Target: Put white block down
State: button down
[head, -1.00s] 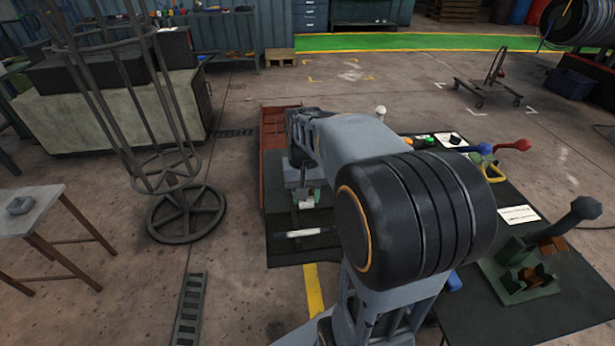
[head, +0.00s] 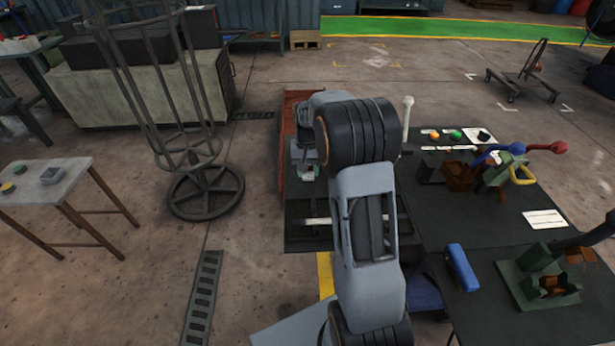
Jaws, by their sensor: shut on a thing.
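My gripper (head: 305,166) is at the far left part of the dark bench (head: 300,238), small in the head view and partly covered by my arm. It points down and is shut on a small pale piece (head: 308,173), which looks like the white block. Its lower side is too small to tell whether it touches the surface below. A white rod (head: 317,221) lies across the bench in front of the gripper, partly hidden by my arm.
A reddish-brown rail (head: 287,125) edges the bench at left. To the right are a white-topped lever (head: 406,115), buttons (head: 456,135), blue and red levers (head: 558,147), a blue box (head: 462,267) and a green fixture (head: 540,275). A wire stand (head: 205,190) is left.

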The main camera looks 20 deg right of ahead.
aim_at(307, 183)
jog(key=shift+w+f, duration=0.25)
jog(key=shift+f, duration=1.55)
jog(key=shift+f, duration=0.2)
jog(key=c, duration=0.7)
grip_release()
jog(key=shift+r, duration=0.1)
